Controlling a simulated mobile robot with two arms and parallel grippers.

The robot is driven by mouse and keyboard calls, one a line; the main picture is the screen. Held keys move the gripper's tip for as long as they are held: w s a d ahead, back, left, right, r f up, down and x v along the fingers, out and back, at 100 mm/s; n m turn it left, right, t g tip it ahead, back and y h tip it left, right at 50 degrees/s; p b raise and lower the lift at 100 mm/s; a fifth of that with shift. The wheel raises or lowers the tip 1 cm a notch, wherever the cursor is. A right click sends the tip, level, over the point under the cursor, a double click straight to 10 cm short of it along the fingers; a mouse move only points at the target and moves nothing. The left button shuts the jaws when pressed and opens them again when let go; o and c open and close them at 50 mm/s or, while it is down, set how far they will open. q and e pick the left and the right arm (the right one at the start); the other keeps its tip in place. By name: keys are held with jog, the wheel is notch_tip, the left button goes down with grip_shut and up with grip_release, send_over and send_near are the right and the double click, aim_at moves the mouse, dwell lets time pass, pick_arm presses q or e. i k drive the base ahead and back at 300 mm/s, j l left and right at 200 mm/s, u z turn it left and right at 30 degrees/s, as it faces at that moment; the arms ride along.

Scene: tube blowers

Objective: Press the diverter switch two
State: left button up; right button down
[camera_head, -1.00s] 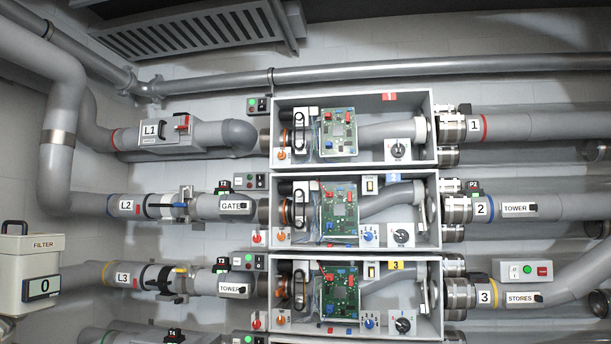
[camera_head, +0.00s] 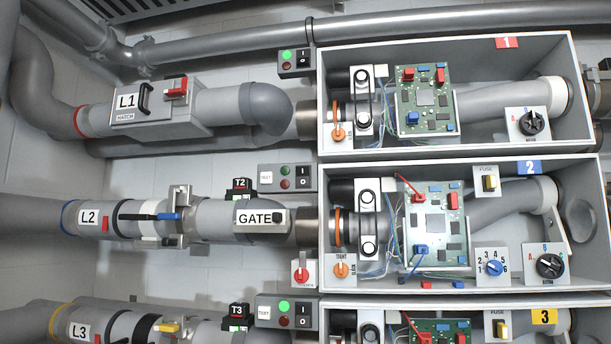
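Box two (camera_head: 450,284) is a white open-fronted box marked with a blue 2 label (camera_head: 527,167). At its lower right is a black rotary knob (camera_head: 549,266) on a white plate with red A and blue B marks. Left of it is a blue knob (camera_head: 494,268) ringed by numbers. Above these is a FUSE plate with a yellowish switch (camera_head: 490,183). A grey panel (camera_head: 287,178) with lamps and an I/O rocker switch (camera_head: 303,177) is outside the box's left end; its lamps look dark. No part is plainly labelled as the diverter switch. Neither gripper is in view.
Box one (camera_head: 450,146) is above, with a similar black knob (camera_head: 531,122); box three (camera_head: 565,328) is cut off below. A circuit board (camera_head: 437,225) and loose wires fill box two's middle. The GATE pipe (camera_head: 210,222) runs in from the left.

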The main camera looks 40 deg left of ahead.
aim_at(303, 173)
jog(key=i+j, duration=0.15)
jog(key=j, duration=0.25)
jog(key=i+j, duration=0.1)
jog(key=j, duration=0.3)
jog(key=i+j, duration=0.15)
jog(key=j, duration=0.25)
jog(key=i+j, duration=0.1)
jog(key=j, duration=0.3)
